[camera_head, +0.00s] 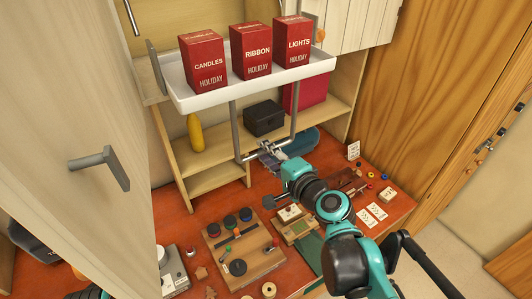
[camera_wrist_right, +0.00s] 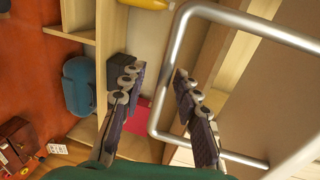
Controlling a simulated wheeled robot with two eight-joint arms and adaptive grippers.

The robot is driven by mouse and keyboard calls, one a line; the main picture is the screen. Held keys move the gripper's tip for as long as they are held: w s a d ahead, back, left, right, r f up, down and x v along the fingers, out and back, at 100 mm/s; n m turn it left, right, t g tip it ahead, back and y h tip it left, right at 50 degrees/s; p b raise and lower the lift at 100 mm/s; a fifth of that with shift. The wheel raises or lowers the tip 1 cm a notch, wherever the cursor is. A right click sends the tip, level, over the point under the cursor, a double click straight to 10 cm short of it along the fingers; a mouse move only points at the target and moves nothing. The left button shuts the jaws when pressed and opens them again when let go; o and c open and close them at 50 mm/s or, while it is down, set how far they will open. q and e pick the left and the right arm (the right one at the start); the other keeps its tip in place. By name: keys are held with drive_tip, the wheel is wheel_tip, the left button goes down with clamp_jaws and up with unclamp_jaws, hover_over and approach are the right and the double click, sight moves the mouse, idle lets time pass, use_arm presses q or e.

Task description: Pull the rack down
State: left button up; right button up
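The rack is a white tray (camera_head: 250,92) carrying three red boxes: candles (camera_head: 204,62), ribbon (camera_head: 251,52) and lights (camera_head: 293,43). A U-shaped metal handle (camera_head: 236,131) hangs below it. My right gripper (camera_head: 268,153) is at the handle's lower bar and hides part of it. In the right wrist view, its fingers (camera_wrist_right: 160,76) are spread apart, and a length of the handle (camera_wrist_right: 169,75) shows between them. I cannot tell whether they touch it. My left gripper is not in view.
A shelf unit stands behind the handle, with a yellow bottle (camera_head: 195,133), a black box (camera_head: 264,118) and a magenta box (camera_head: 306,94). The red worktop below holds a wooden board (camera_head: 243,256) and small items. An open cabinet door (camera_head: 70,110) stands at left.

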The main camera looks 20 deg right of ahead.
drive_tip(key=v, duration=0.7)
drive_tip(key=shift+s, duration=0.1)
idle(0.4)
drive_tip(key=s+a+f+n+g+h+b, duration=0.1)
drive_tip(key=f+n+b, duration=0.4)
drive_tip(key=f, duration=0.7)
drive_tip(key=s+f+n+g+h+b, duration=0.1)
drive_tip(key=s+f+n+g+b, duration=0.2)
drive_tip(key=f+b, duration=0.5)
drive_tip(key=s+a+f+n+g+h+b, duration=0.1)
drive_tip(key=f+n+g+b, duration=0.3)
drive_tip(key=f, duration=1.2)
drive_tip(key=s+n+b, duration=0.1)
drive_tip(key=n+b, duration=0.2)
drive_tip(key=shift+a+f+n+g, duration=0.3)
drive_tip(key=shift+f, duration=0.05)
